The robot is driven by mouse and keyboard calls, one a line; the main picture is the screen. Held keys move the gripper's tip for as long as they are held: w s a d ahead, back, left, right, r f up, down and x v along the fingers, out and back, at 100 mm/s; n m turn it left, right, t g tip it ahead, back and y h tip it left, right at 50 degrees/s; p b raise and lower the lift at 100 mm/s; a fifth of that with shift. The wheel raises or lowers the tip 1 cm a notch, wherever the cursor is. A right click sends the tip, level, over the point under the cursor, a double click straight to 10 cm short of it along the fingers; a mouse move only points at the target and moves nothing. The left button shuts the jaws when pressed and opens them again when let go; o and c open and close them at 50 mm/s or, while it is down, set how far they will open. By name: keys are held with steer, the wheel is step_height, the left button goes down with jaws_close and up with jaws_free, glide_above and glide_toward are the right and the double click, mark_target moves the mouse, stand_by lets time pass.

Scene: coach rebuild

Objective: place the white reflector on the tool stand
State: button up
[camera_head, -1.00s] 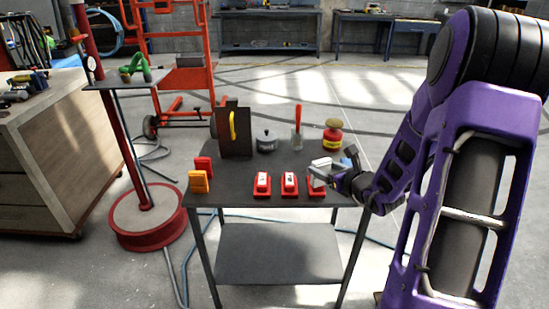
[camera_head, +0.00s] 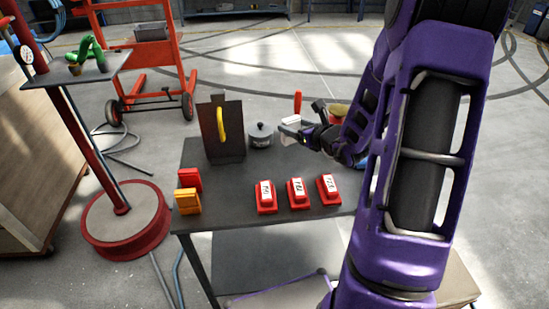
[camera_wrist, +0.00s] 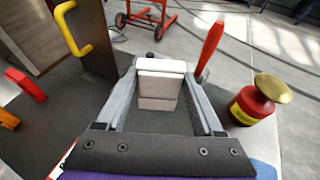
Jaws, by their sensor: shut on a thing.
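The white reflector (camera_head: 291,131) is a small pale block. My gripper (camera_head: 297,130) is shut on it, above the back part of the dark table (camera_head: 262,172). In the wrist view the white reflector (camera_wrist: 160,83) sits between both fingers of my gripper (camera_wrist: 161,75); its lower part is greyer. A red stand with a round base (camera_head: 124,218), a pole and a small grey shelf (camera_head: 85,72) stands at the left, apart from my gripper; it looks like the tool stand. Green and brown items lie on its shelf.
On the table are a brown board with yellow handle (camera_head: 211,128), a grey pot (camera_head: 261,136), a red-handled tool (camera_head: 298,103), a red can (camera_wrist: 250,107), red and orange blocks (camera_head: 188,200), and several labelled red holders (camera_head: 297,194). A red cart (camera_head: 150,60) stands behind.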

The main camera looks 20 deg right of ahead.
step_height(320, 180, down, 10)
steer(key=shift+r+b, duration=0.1)
steer(key=shift+b, duration=0.6)
steer(key=shift+f, duration=0.2)
steer(key=o, duration=1.4)
steer(key=shift+r, duration=0.2)
steer(key=v, duration=1.2)
